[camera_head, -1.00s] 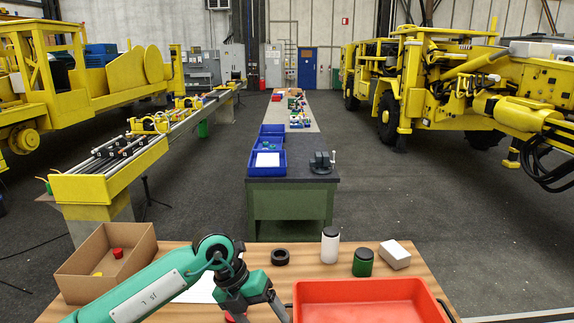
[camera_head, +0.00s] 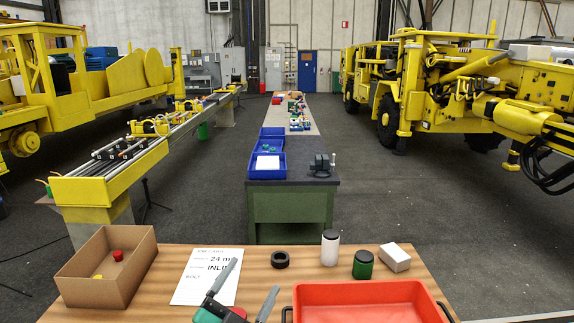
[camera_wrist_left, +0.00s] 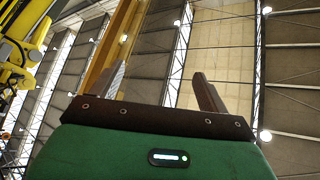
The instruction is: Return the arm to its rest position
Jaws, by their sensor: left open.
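My left gripper (camera_head: 256,274) is at the bottom middle of the head view, low over the near edge of the wooden table. Its two grey fingers are apart with nothing between them. The left wrist view also shows the open, empty fingers (camera_wrist_left: 160,82), against the roof and wall of the hall, so the gripper points upward there. The rest of my left arm is out of the head view. My right gripper is in neither view.
On the wooden table (camera_head: 185,236) are a cardboard box (camera_head: 90,285) with a red piece inside, a printed sheet (camera_head: 195,285), a black ring (camera_head: 280,259), a white jar (camera_head: 330,249), a green jar (camera_head: 363,266), a white box (camera_head: 395,258) and a red tray (camera_head: 370,292).

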